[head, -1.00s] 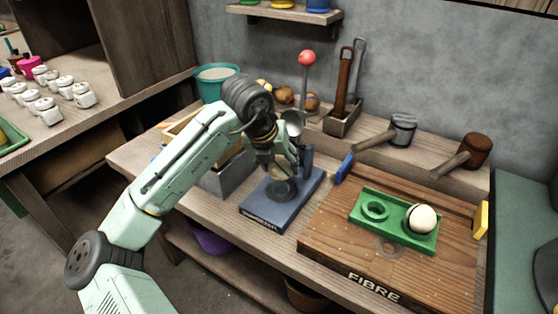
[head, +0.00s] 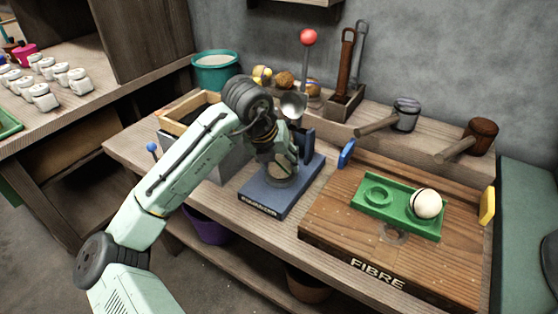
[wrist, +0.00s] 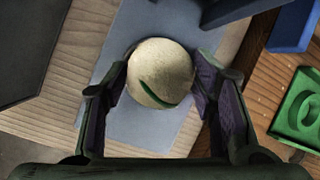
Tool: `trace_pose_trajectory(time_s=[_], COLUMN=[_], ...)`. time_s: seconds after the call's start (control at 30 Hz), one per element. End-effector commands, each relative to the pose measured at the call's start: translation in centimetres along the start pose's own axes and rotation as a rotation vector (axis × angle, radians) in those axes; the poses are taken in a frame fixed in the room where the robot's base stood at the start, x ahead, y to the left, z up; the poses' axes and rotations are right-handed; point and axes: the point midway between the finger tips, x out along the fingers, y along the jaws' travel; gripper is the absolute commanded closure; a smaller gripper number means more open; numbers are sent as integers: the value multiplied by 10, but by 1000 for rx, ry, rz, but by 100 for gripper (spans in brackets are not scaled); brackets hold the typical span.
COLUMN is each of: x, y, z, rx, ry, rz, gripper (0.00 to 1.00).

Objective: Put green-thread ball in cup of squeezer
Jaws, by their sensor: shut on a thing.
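A cream ball with a green thread mark (wrist: 160,73) is held between the two fingers of my gripper (wrist: 160,88) in the wrist view. In the head view my gripper (head: 281,172) is low over the blue base of the squeezer (head: 262,203), and the ball (head: 281,177) shows partly between the fingers. The squeezer's cup is hidden under the ball and fingers, so I cannot tell whether the ball touches it. The squeezer's lever ends in a red knob (head: 308,37), which is raised.
A green tray (head: 379,196) on the board marked FIBRE holds another pale ball (head: 426,204).

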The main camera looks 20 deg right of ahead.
Motion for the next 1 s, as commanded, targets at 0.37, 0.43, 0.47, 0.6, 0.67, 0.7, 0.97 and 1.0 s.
trace_pose_trajectory(time_s=[0.37, 0.43, 0.47, 0.6, 0.67, 0.7, 0.97, 1.0], x=[0, 0, 0, 0, 0, 0, -16, -24], y=[0, 0, 0, 0, 0, 0, 0, 0], z=[0, 0, 0, 0, 0, 0, 1, 1], rx=[1, 1, 1, 1, 0, 1, 1, 2], ry=[-1, -1, -1, -1, -1, 0, -3, -3], rz=[0, 0, 0, 0, 0, 0, 1, 1], gripper=[33, 28, 26, 24, 24, 24, 24, 24])
